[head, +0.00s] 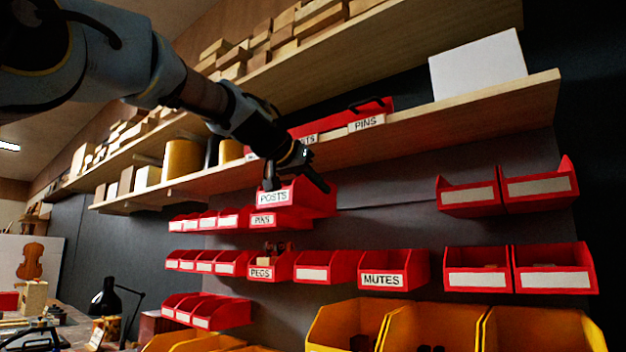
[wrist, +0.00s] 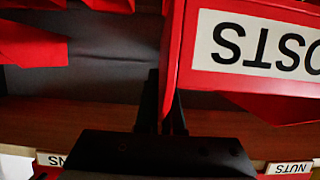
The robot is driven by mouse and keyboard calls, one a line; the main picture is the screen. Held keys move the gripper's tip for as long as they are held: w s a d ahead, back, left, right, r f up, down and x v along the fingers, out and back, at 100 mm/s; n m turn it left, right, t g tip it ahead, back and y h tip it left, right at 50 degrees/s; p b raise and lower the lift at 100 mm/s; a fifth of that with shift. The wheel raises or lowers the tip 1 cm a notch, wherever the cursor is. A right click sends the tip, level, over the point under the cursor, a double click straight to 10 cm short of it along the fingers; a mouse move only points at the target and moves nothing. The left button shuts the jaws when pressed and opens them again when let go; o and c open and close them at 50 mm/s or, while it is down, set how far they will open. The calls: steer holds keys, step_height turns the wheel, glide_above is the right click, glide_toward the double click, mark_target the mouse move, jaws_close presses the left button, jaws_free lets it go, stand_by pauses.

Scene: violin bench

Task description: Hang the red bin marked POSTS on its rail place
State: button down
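The red bin marked POSTS (head: 274,198) is in the middle of the head view, just below the long shelf and above a red bin marked PINS (head: 263,221). In the wrist view the POSTS bin (wrist: 245,80) fills the upper right, its label upside down. My gripper (head: 293,180) is at the top of the POSTS bin. In the wrist view its two dark fingers (wrist: 165,92) are close together with a red wall of the bin between them. The bin's back, and whether it touches the rail, is hidden.
The wooden shelf (head: 420,122) runs close above, with red bins and a white panel (head: 478,66) on it. Red bins hang in rows, including PEGS (head: 261,273) and MUTES (head: 382,281). Bare grey wall (head: 385,222) lies to the right of the POSTS bin.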

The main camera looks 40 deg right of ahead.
mark_target(335, 188)
steer(key=shift+w+d+r+p, duration=0.1)
steer(key=shift+w+d+p, duration=0.2)
steer(key=shift+d+p, duration=0.75)
steer(key=shift+w+d+p, duration=0.35)
steer(key=shift+d+p, duration=0.25)
steer(key=shift+d, duration=0.85)
steer(key=shift+w+d+r+p, duration=0.1)
steer(key=shift+w+d+p, duration=0.2)
steer(key=shift+d+p, duration=0.75)
steer(key=shift+r+p+x, duration=0.2)
steer(key=shift+p+x, duration=0.15)
steer(key=shift+x, duration=0.85)
steer(key=shift+d, duration=0.1)
steer(key=shift+d+r, duration=0.1)
steer(key=shift+r, duration=0.05)
steer(key=shift+w+d+p, duration=0.2)
steer(key=shift+d+p, duration=0.5)
steer(key=shift+d, duration=0.05)
steer(key=shift+w+d+p, duration=0.15)
steer(key=shift+d+p, duration=0.5)
steer(key=shift+d, duration=0.05)
steer(key=shift+f+b, duration=1)
steer(key=shift+f, duration=0.05)
steer(key=c, duration=1)
jaws_free()
steer(key=shift+o, duration=0.2)
